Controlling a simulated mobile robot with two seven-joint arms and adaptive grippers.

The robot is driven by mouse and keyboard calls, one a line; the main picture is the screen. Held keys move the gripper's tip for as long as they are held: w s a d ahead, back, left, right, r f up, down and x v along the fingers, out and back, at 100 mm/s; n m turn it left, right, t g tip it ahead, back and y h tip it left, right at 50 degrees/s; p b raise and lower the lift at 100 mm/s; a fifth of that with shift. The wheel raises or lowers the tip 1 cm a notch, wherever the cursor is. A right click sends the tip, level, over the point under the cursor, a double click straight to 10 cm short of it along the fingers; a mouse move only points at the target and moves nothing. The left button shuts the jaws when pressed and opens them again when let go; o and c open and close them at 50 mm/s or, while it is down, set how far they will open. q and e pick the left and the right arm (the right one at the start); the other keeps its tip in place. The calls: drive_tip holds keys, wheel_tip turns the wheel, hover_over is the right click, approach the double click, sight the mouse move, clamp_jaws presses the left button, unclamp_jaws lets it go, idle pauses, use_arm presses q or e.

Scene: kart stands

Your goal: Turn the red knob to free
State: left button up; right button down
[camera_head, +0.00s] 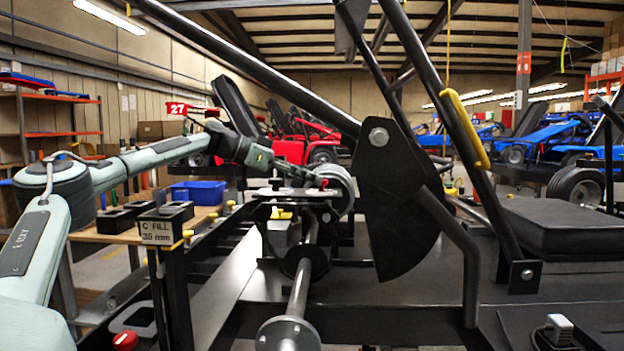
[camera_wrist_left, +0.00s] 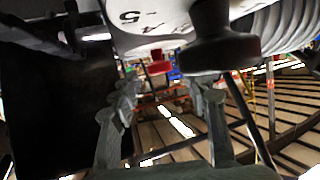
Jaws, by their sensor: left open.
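A small red knob (camera_head: 323,183) shows beside a round grey housing (camera_head: 345,180) in the middle of the head view. In the left wrist view, a red knob (camera_wrist_left: 158,66) sits below a white face (camera_wrist_left: 150,22) with dark numerals. A larger dark knob (camera_wrist_left: 215,40) is to its right and looks nearer the camera. My left gripper (camera_head: 308,177) reaches in from the left, close to the housing. Its two fingers (camera_wrist_left: 165,100) are spread apart and empty, with the red knob beyond the gap between them. I see no contact. Which setting the knob points to cannot be read.
A black frame with a dark plate (camera_head: 390,205) and slanted bars stands right of the housing. A steel shaft (camera_head: 300,280) runs below it. A blue bin (camera_head: 197,191) and black boxes sit on a bench at left. Another red knob (camera_head: 125,341) is low at left.

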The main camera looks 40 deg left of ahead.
use_arm(q)
drive_tip(key=v, duration=0.9)
drive_tip(key=shift+s+a, duration=0.3)
drive_tip(key=shift+s+a+r, duration=0.2)
drive_tip(key=shift+s, duration=0.15)
drive_tip(key=shift+f, duration=0.1)
